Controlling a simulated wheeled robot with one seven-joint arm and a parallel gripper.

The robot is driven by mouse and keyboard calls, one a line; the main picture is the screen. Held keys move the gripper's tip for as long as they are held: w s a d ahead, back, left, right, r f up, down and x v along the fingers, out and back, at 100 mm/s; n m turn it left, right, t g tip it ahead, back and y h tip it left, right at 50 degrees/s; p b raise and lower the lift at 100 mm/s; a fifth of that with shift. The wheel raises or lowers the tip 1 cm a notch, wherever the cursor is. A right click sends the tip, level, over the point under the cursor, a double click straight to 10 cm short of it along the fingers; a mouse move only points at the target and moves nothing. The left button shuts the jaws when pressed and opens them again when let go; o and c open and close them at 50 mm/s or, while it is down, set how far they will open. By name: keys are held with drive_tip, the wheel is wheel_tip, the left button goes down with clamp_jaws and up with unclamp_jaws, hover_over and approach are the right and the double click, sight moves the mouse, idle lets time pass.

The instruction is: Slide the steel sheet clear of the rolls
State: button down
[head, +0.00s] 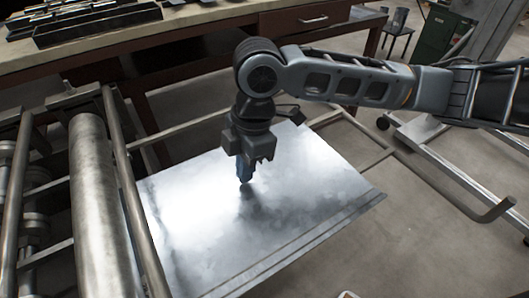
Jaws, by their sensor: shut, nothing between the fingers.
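The steel sheet (300,205) is a flat, shiny panel lying level in the middle of the head view, with a folded-looking strip along its front right edge. Its left edge lies beside the rolls; whether it still reaches under the bar there I cannot tell. The rolls (98,210) are thick grey metal cylinders at the left, with a thinner bar (135,215) on their right side. My gripper (245,182) points down over the sheet's middle, shut and empty. Its tips are at or just above the sheet; contact is unclear.
A wooden workbench (190,22) with a drawer and dark metal parts on top runs along the back. A metal frame (345,120) extends behind and right of the sheet. A wheeled frame (440,160) stands at the right. Bare floor (440,240) is open at the lower right.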

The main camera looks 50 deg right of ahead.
sight(229, 191)
drive_tip(key=a, duration=0.1)
drive_tip(key=w+a, duration=0.1)
drive_tip(key=a, duration=0.1)
drive_tip(key=shift+r+p, duration=0.1)
drive_tip(key=shift+p, duration=0.25)
drive_tip(key=shift+w+a, duration=0.1)
drive_tip(key=shift+a, duration=0.2)
drive_tip(key=shift+f, duration=0.95)
